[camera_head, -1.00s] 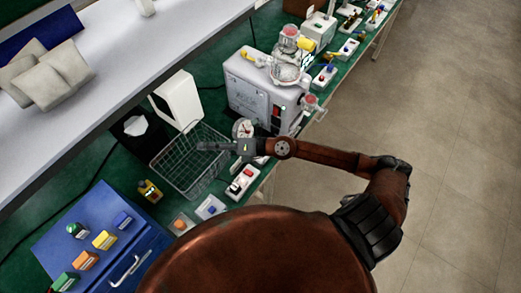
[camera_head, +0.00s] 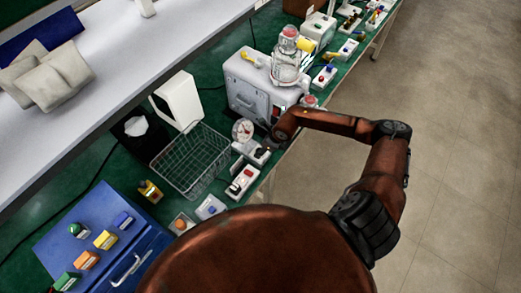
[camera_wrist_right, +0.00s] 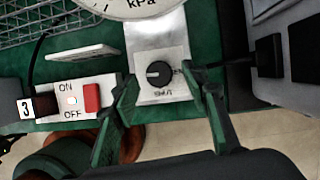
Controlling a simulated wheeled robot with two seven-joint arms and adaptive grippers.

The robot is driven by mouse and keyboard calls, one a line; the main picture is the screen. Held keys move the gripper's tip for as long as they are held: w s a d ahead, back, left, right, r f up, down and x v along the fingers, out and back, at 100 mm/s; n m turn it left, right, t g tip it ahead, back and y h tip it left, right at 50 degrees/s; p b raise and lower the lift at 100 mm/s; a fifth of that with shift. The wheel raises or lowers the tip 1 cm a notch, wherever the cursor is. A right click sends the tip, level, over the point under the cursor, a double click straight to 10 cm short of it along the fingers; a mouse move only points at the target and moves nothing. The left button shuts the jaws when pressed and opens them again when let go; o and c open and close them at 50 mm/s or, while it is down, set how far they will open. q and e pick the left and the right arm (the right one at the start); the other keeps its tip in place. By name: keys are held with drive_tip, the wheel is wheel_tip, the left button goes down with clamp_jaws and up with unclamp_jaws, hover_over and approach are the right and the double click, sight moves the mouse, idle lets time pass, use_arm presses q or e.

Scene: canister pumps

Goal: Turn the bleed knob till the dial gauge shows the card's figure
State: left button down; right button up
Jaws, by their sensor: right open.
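The dial gauge (camera_head: 242,130) stands on the green bench in the head view, its reading too small to make out. Only its lower rim with "kPa" (camera_wrist_right: 140,8) shows in the right wrist view; no needle is visible there. The bleed knob (camera_wrist_right: 159,73) is a black round knob with a white mark, on a pale plate below the dial. My right gripper (camera_wrist_right: 165,95) is open, its green fingers on either side of the knob and apart from it. In the head view my right wrist (camera_head: 283,132) is beside the gauge. No readable card figure shows. My left gripper is out of view.
An ON/OFF switch block (camera_wrist_right: 72,101) with a red button and a "3" tag lies left of the knob. A wire basket (camera_head: 190,160) stands left of the gauge. A white-grey pump machine (camera_head: 255,90) with a clear canister stands behind it. Other small blocks sit along the bench.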

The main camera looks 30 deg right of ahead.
drive_tip(key=shift+w+a+f, duration=0.15)
drive_tip(key=shift+w+f, duration=0.05)
drive_tip(key=shift+f, duration=0.35)
